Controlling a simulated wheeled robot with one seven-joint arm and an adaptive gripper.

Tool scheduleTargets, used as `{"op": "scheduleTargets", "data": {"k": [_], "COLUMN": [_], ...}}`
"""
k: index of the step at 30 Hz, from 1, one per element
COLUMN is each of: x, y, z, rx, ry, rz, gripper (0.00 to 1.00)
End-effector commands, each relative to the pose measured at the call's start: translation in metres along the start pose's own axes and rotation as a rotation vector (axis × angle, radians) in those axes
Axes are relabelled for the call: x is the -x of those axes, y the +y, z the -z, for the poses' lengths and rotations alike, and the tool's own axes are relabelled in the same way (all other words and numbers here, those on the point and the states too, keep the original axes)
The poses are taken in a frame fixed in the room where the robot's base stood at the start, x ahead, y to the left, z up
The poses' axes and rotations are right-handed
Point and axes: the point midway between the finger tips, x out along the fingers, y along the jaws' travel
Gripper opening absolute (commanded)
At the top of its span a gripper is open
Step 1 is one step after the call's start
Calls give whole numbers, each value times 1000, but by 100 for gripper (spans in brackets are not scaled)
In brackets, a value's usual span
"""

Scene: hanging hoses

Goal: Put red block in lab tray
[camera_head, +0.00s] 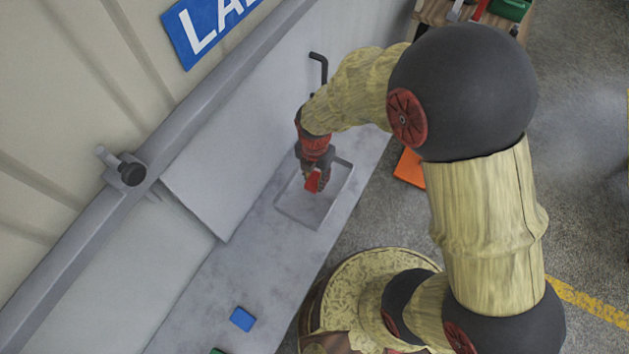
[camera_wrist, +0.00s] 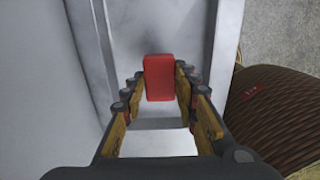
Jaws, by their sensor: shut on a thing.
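The red block (camera_wrist: 159,78) is between the two fingers of my gripper (camera_wrist: 160,88) in the wrist view. The fingers are shut on its sides. In the head view the red block (camera_head: 312,181) shows at the tip of my gripper (camera_head: 315,178). The lab tray (camera_head: 291,216) is a grey, shallow, rectangular tray on the grey bench. The gripper and block are over the tray's inside in the head view. I cannot tell how high the block is above the tray floor. In the wrist view a pale tray surface lies below the block.
A blue block (camera_head: 242,319) lies on the bench (camera_head: 200,310) nearer the bottom of the head view. A wall with a blue sign (camera_head: 207,25) and a black hook (camera_head: 319,66) runs along the left. An orange thing (camera_head: 409,168) is on the floor to the right.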

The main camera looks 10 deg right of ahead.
Motion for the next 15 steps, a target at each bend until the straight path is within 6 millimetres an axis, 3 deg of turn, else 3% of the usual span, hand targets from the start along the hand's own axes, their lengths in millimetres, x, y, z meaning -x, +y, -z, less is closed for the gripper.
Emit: {"op": "scheduleTargets", "data": {"k": [9,15], "x": [-35,-35], "y": [2,3], "z": [-3,-3], "rx": [0,0], "ry": [1,0], "rz": [1,0], "gripper": [3,3]}}
